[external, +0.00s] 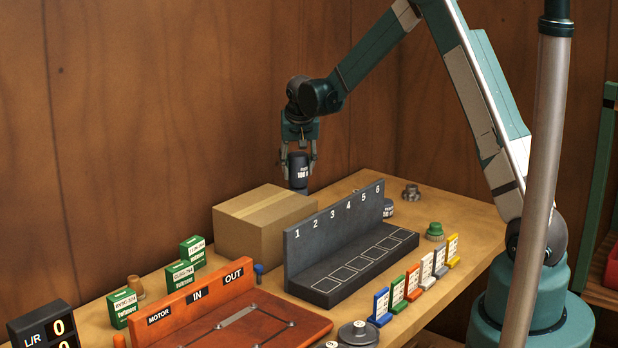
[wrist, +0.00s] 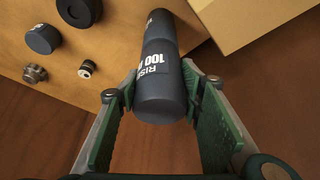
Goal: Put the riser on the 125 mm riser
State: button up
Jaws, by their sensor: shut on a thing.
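My gripper (external: 299,168) is shut on a dark blue-grey riser (external: 298,170) with white lettering that includes 100. In the wrist view the held riser (wrist: 162,88) is upright between the fingers of my gripper (wrist: 162,92). Just beyond its far end, in line with it, is a second dark cylinder with a white label (wrist: 160,32), seemingly the 125 mm riser; its label is too small to read surely. I cannot tell whether the two touch.
The cardboard box (external: 262,222) stands close by. A numbered grey rack (external: 336,250) is in front. Another dark labelled cylinder (external: 387,209), a metal knob (external: 411,192) and a green knob (external: 435,231) stand to the right. The wrist view shows dark round pieces (wrist: 43,39) on the table.

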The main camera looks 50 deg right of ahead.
jog(key=shift+f, duration=0.35)
jog(key=shift+f, duration=0.15)
jog(key=o, duration=1.1)
jog(key=shift+v, duration=6.15)
